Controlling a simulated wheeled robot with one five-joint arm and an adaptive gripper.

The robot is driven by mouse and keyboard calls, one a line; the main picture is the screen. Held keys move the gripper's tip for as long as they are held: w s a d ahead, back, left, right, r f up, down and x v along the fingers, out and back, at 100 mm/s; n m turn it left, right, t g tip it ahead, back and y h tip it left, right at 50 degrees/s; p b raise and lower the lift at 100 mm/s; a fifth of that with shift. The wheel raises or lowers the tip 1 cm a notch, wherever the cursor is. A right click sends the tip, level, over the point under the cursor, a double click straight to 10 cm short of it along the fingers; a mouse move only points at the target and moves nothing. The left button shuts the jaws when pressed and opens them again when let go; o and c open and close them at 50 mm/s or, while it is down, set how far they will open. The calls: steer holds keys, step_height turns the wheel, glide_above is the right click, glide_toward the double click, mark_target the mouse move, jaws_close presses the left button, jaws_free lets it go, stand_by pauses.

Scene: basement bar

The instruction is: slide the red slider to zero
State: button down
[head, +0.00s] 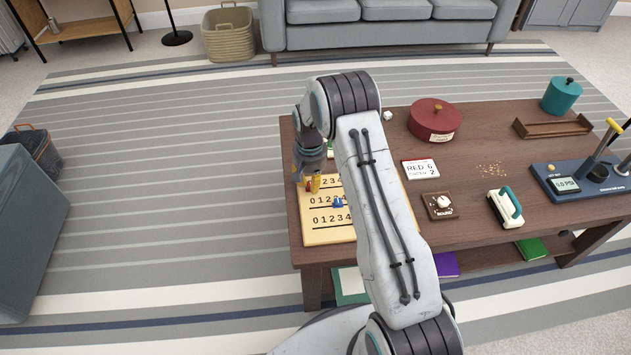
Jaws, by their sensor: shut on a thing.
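The yellow score board (313,235) lies at the left end of the wooden table, with rows of black numbers and dark slots. My gripper (312,184) reaches down over the left end of the top row and is shut on the red slider (308,186). Only a little red shows between the fingers. The gripper covers the zero of that row; 1 to 4 show to its right. A blue slider (338,202) sits on the middle row near the 3. My arm hides the board's right side.
The table (470,215) also holds a red lidded pot (434,120), a score card (421,169), a round knob on a plate (441,205), a teal-handled brush (507,206), a blue pump unit (590,180), a wooden tray (552,126) and a teal canister (561,96).

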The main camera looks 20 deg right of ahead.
mark_target(309, 184)
steer(key=c, duration=1.1)
jaws_free()
steer(key=shift+w+a, duration=0.1)
steer(key=shift+a, duration=0.15)
step_height(309, 184, up, 12)
